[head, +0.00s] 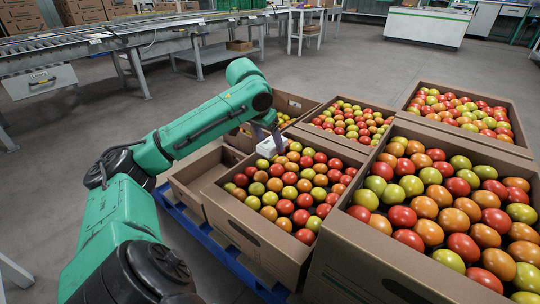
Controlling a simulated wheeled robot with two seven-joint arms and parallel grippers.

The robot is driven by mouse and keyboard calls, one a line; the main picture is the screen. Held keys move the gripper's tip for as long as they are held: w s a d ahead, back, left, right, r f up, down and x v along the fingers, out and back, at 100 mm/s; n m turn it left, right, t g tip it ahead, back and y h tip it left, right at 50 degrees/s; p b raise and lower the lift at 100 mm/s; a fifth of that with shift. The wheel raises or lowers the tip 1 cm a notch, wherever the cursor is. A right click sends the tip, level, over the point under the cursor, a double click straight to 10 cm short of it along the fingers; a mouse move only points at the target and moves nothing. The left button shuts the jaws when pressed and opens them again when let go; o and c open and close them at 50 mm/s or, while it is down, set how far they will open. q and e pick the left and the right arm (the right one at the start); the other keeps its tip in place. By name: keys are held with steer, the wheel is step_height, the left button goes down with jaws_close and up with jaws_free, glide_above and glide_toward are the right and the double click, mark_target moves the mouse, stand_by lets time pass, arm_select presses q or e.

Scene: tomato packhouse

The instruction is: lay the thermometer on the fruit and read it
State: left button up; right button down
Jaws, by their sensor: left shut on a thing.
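My left arm reaches in from the left. My left gripper (267,138) is at the back left corner of the middle carton (243,231), which is full of red, orange and yellow-green tomatoes (293,187). It is shut on a small white block-like thing (266,149), which I take to be the thermometer. The thermometer is low over the back left tomatoes; I cannot tell whether it touches them. Its display cannot be read here, and the fingers are small and partly hidden by the arm. My right gripper is not in view.
More cartons of tomatoes stand at the right (335,262), behind (316,142) and at the far right (413,98). A low, seemingly empty carton (190,196) is at the left. A blue pallet (213,240) lies underneath. A roller conveyor (80,52) runs behind; grey floor is clear between.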

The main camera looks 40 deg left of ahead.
mark_target(273, 172)
arm_select(q)
step_height(273, 172, down, 9)
steer(key=b, duration=0.5)
steer(key=shift+b, duration=0.4)
jaws_close()
steer(key=shift+r, duration=0.2)
steer(key=shift+f, duration=0.2)
steer(key=o, duration=1.5)
jaws_free()
steer(key=shift+r, duration=0.1)
steer(key=shift+r, duration=0.1)
